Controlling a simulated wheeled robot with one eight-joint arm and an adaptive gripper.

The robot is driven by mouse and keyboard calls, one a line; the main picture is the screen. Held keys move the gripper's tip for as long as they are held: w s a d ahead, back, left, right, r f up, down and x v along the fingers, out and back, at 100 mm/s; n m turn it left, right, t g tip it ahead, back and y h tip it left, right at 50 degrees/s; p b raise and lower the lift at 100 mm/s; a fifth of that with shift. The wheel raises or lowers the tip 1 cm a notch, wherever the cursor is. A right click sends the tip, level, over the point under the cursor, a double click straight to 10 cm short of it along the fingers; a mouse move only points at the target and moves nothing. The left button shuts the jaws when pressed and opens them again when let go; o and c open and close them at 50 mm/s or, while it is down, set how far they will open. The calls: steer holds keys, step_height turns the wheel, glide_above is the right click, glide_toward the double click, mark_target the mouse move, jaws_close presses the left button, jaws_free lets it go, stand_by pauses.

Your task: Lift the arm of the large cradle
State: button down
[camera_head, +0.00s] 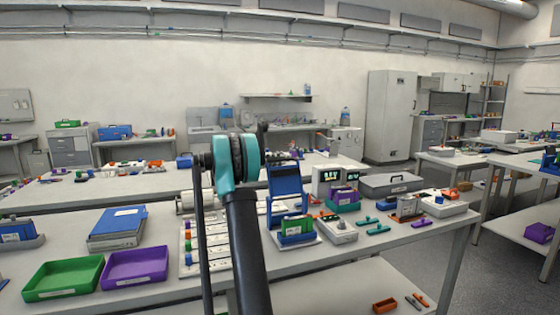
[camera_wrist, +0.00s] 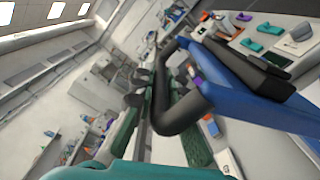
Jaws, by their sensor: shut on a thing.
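The large cradle's blue arm (camera_head: 285,181) stands raised and steep in the head view, just right of my own arm. In the wrist view this blue arm (camera_wrist: 245,90) runs across the right side and carries a dark bent handle (camera_wrist: 185,110). My gripper (camera_wrist: 157,110) has its green textured pads on both sides of the handle and is shut on it. In the head view my gripper is hidden behind my arm's teal joint. The contact between pads and handle is partly hidden.
A green tray (camera_head: 64,291) and a purple tray (camera_head: 134,283) lie at the left front of the bench. A white panel with several coloured parts (camera_head: 205,238) lies left of the cradle. Instruments (camera_head: 327,178) and a grey case (camera_head: 390,183) stand to the right.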

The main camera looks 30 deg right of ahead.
steer(key=shift+w+f, duration=0.15)
steer(key=shift+w, duration=0.05)
stand_by(0.3)
steer(key=c, duration=1.5)
jaws_free()
steer(key=shift+c, duration=0.2)
steer(key=shift+a, duration=0.1)
steer(key=v, duration=1.1)
steer(key=shift+a, duration=0.4)
steer(key=shift+f, duration=0.1)
